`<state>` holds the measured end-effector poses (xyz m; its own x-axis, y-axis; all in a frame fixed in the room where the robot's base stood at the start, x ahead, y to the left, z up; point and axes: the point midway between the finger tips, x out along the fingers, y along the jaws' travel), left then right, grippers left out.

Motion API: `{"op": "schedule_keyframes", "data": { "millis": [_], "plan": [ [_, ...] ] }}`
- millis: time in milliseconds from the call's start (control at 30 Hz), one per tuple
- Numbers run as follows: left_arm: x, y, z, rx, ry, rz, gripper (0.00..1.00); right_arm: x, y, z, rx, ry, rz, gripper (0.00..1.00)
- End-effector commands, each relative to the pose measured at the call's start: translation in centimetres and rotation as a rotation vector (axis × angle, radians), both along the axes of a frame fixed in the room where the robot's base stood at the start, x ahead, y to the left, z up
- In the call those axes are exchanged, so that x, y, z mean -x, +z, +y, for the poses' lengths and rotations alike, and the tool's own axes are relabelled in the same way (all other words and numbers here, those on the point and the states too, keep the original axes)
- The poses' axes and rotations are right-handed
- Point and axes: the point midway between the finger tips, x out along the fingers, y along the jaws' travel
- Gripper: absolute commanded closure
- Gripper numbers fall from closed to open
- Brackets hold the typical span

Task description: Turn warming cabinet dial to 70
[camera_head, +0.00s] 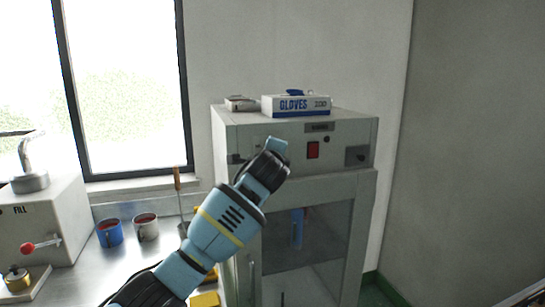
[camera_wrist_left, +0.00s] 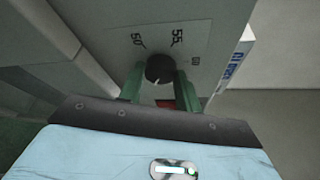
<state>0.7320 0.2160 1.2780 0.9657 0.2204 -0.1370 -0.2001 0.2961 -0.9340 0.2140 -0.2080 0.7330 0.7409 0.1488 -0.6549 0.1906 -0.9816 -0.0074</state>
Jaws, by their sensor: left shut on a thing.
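The warming cabinet (camera_head: 230,160) is a pale grey box with a glass door, standing right of the counter. My left arm reaches up to its control panel, and my left gripper (camera_head: 276,148) covers the dial in the head view. In the left wrist view the dial (camera_wrist_left: 159,68) is a round black knob with a short white mark on its lower side. The numbers 50, 55 and 60 are printed on the panel around it. The green fingers of my left gripper (camera_wrist_left: 160,88) are shut on the dial, one on each side. 70 is not readable. My right gripper is not in view.
A red switch (camera_head: 313,150) sits on the panel right of my gripper. A glove box (camera_head: 296,105) lies on the cabinet top. A blue mug (camera_head: 110,233), a pale mug (camera_head: 146,227) and a machine marked FILL (camera_head: 50,215) stand on the counter to the left.

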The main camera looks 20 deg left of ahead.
Motion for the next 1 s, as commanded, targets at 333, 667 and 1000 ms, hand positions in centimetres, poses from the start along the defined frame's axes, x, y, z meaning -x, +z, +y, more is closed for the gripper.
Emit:
{"op": "schedule_keyframes", "data": {
  "millis": [333, 667, 1000],
  "plan": [
    [0.02, 0.4, 0.06, -0.022, 0.001, 0.007, 0.89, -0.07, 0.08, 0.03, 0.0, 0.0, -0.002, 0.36],
    [0.02, 0.34, 0.06, -0.022, 0.001, 0.008, 0.51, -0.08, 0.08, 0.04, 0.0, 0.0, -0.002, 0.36],
    [0.03, 0.1, 0.01, -0.02, 0.001, 0.012, 0.45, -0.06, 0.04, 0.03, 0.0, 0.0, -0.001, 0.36]
  ]
}}
